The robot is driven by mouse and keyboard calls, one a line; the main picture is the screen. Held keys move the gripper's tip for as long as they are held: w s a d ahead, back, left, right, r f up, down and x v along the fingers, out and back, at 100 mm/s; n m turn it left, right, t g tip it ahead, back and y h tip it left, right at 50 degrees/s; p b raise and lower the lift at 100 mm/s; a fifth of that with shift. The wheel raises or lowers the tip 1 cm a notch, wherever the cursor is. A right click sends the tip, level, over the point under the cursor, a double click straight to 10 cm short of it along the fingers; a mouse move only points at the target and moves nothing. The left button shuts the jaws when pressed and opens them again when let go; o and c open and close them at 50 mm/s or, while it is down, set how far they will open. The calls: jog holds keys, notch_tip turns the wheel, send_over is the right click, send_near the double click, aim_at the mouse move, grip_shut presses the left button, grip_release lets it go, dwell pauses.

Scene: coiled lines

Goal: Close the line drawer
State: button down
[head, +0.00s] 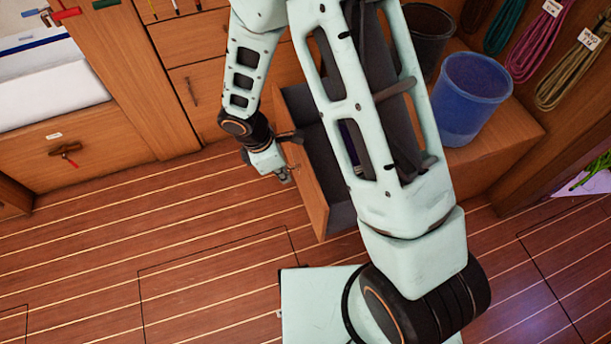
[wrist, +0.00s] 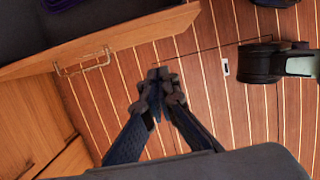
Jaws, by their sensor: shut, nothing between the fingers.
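The line drawer (head: 308,182) is pulled out from the wooden cabinet, its dark grey inside partly hidden behind my arm in the head view. In the wrist view the drawer front (wrist: 125,38) crosses the upper left, with a thin metal handle (wrist: 83,64) on its face. My gripper (head: 285,174) is in front of the drawer front on its outer side, close to it; whether it touches cannot be told. In the wrist view my gripper (wrist: 160,85) is shut and empty over the floor, to the right of the handle and apart from it.
A blue bucket (head: 468,98) and a dark bucket (head: 428,35) stand on the wooden bench right of the drawer. Coiled lines (head: 540,40) hang at the upper right. Another closed drawer (head: 80,150) is at the left. The plank floor (head: 200,240) in front is clear.

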jog(key=b, duration=0.4)
send_near(313, 189)
jog(key=s+a+f, duration=0.1)
jog(key=a+f, duration=0.3)
jog(key=f, duration=0.1)
jog(key=shift+w+d+f+b, duration=0.1)
jog(key=shift+w+d+f, duration=0.05)
jog(key=shift+d, duration=0.55)
jog(key=shift+w+d+f+b, duration=0.1)
jog(key=shift+w+d+b, duration=0.05)
jog(key=shift+d, duration=0.6)
jog(key=shift+w+d+f+b, duration=0.1)
jog(key=shift+w+d+f, duration=0.05)
jog(key=shift+d, duration=0.55)
jog(key=shift+w+d, duration=0.15)
jog(key=shift+d, duration=0.4)
jog(key=w+d+p, duration=0.3)
jog(key=d, duration=0.7)
jog(key=w+d+p, duration=0.2)
jog(key=d+p, duration=0.1)
jog(key=d, duration=0.7)
jog(key=w+d+p, duration=0.3)
jog(key=d, duration=0.6)
jog(key=shift+w+d, duration=0.3)
jog(key=shift+d, duration=0.1)
jog(key=shift+a, duration=0.15)
